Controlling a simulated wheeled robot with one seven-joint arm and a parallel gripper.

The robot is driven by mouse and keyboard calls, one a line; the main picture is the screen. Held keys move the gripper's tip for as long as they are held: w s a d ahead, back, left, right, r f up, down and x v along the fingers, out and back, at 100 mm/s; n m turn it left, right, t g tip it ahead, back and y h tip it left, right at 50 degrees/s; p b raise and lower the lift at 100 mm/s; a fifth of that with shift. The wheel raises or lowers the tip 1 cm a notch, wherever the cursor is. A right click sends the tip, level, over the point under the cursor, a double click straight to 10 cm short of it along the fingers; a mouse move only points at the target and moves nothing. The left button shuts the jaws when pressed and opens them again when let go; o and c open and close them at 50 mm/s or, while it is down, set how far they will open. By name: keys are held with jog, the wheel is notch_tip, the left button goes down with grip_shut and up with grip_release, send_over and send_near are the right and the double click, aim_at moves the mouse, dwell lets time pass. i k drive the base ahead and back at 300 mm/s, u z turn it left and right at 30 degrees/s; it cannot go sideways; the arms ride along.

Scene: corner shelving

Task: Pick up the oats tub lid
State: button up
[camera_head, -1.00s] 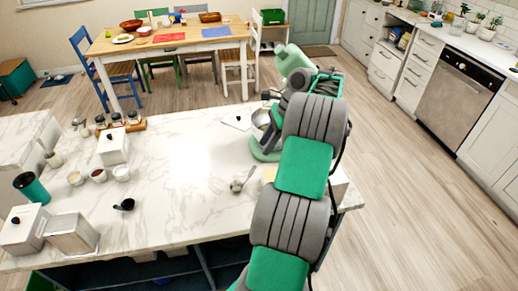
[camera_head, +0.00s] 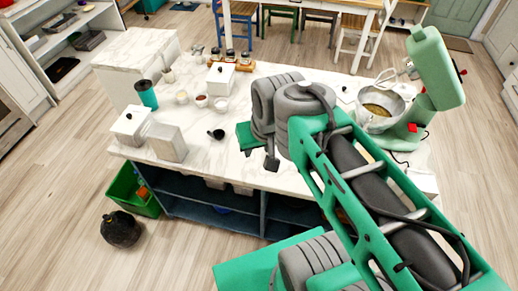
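Two white square tubs with dark-knobbed lids stand on the marble island: the back tub's lid (camera_head: 221,69) and the left tub's lid (camera_head: 131,114). A third white square container (camera_head: 167,142) beside the left one shows no knob. No label is readable, so I cannot tell which lid belongs to the oats. My arm's far end, with a dark tip part (camera_head: 271,161), is over the island's front edge, right of these tubs and apart from them. The gripper fingers are not clearly visible, and their opening cannot be made out.
A green stand mixer (camera_head: 431,85) with a metal bowl stands at the island's right. A teal cup (camera_head: 147,95), small bowls (camera_head: 201,101) and a black scoop (camera_head: 217,133) stand near the tubs. A green crate (camera_head: 131,190) and black bag (camera_head: 121,229) are on the floor.

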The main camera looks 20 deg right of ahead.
aim_at(344, 93)
jog(key=z, duration=1.6)
